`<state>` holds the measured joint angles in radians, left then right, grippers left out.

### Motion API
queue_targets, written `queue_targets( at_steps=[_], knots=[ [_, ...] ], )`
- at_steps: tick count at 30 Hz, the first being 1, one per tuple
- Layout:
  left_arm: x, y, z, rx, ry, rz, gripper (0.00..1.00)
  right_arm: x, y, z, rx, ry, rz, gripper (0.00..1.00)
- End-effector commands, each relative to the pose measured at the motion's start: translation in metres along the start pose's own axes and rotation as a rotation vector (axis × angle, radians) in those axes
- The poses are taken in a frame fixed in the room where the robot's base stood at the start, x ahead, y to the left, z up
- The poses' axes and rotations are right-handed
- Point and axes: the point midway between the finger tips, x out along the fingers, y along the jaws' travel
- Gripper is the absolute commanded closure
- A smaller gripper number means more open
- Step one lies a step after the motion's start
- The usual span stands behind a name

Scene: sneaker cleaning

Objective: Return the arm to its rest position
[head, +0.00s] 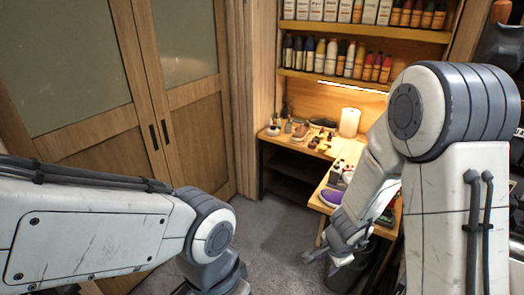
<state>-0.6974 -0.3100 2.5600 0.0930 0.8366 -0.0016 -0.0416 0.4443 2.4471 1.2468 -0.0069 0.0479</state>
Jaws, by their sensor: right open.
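My right arm comes in from the right and reaches down in front of the workbench. Its gripper (322,262) is open with nothing visible between the fingers, low and in front of the bench edge. My left arm comes in from the left and bends down at the bottom; its gripper is out of view. A purple shoe (331,197) sits on the near part of the wooden workbench (314,203), just above and behind my right gripper. A brownish shoe (301,131) stands farther back on the bench.
A white roll (349,122) and small items stand on the bench. Shelves (362,31) with several bottles hang above. A dark bin (349,279) stands below my right gripper. A wooden cabinet (188,110) is at the left. The grey floor (262,232) between is clear.

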Motion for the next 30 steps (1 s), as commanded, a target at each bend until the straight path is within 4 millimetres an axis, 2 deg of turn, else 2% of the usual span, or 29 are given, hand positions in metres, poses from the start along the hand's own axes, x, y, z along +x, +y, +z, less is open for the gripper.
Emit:
queue_targets(
  at_steps=[2, 6, 11, 19, 21, 26, 30],
  knots=[
    [0.0, 0.0, 0.0, 0.0, 0.0, 0.0, 0.5, -0.021, -0.008, 0.006, -0.197, -0.032, -0.049, 0.55],
    [0.0, 0.0, 0.0, 0.0, 0.0, 0.0, 0.5, -0.053, -0.006, 0.015, -0.544, -0.064, -0.085, 0.55],
    [0.0, 0.0, 0.0, 0.0, 0.0, 0.0, 0.5, -0.079, 0.009, 0.016, -0.867, -0.062, -0.07, 0.55],
    [0.0, 0.0, 0.0, 0.0, 0.0, 0.0, 0.5, -0.11, 0.037, -0.003, -1.27, -0.009, 0.02, 0.55],
    [0.028, -0.002, 0.001, 0.0, 0.001, 0.0, 0.5, -0.087, 0.042, 0.02, -1.316, -0.037, 0.011, 0.55],
    [0.065, -0.005, 0.004, -0.001, -0.001, 0.0, 0.5, -0.067, 0.053, 0.059, -1.422, -0.088, -0.001, 0.55],
    [0.105, -0.008, 0.006, -0.002, 0.0, 0.0, 0.5, -0.045, 0.073, 0.099, -1.541, -0.144, -0.009, 0.55]
  ],
)
